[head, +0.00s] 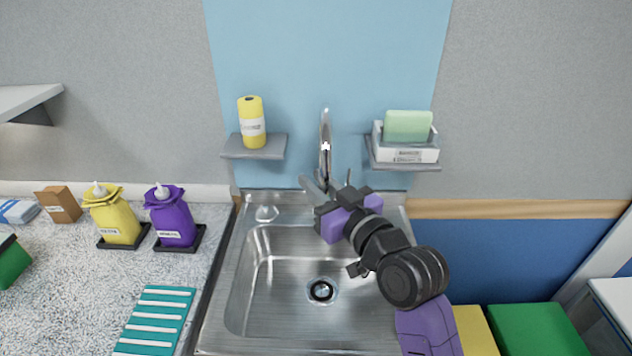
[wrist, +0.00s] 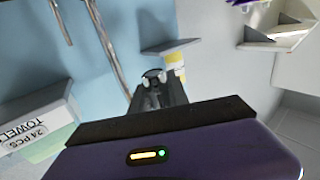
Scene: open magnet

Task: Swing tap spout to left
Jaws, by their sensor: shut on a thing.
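The chrome tap (head: 326,130) stands at the back of the steel sink, its tall curved spout rising against the blue wall panel. My gripper (head: 312,186) is low in front of the tap, at the spout's lower part. In the wrist view the dark fingers (wrist: 153,80) are close together, with the metal spout tube (wrist: 108,42) running down just left of and behind them. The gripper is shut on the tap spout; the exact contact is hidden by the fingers. The tap's base is partly hidden by my gripper.
The sink (head: 240,290) is empty, with a dark drain (head: 321,291). A left shelf (head: 262,152) holds a yellow roll (head: 252,122). A right shelf (head: 425,167) holds a white box (head: 405,155) with a green block. Yellow (head: 114,217) and purple (head: 173,217) dispensers stand on the left counter.

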